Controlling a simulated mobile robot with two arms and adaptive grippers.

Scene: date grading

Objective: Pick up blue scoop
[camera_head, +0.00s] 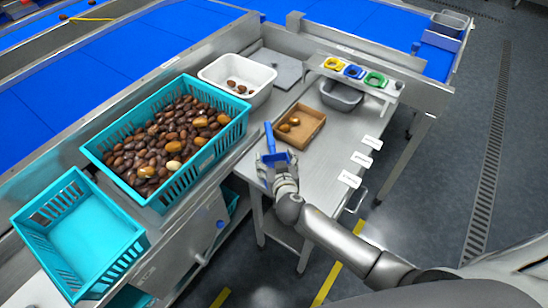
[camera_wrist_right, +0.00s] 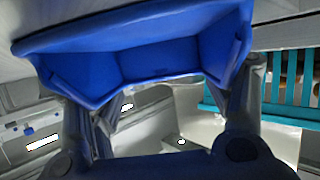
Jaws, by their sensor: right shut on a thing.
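The blue scoop (camera_head: 270,138) is in my right gripper (camera_head: 278,172) in the head view, above the near edge of the steel worktop beside the teal date crate. Its narrow part points away from me and up. In the right wrist view the scoop (camera_wrist_right: 150,58) fills the upper middle, its hollow side showing, with a finger on each side below it. The gripper is shut on the scoop; the exact contact is partly hidden. My left gripper is not in view.
A full teal crate (camera_head: 92,150) of dates and an empty teal crate (camera_head: 45,252) stand left.

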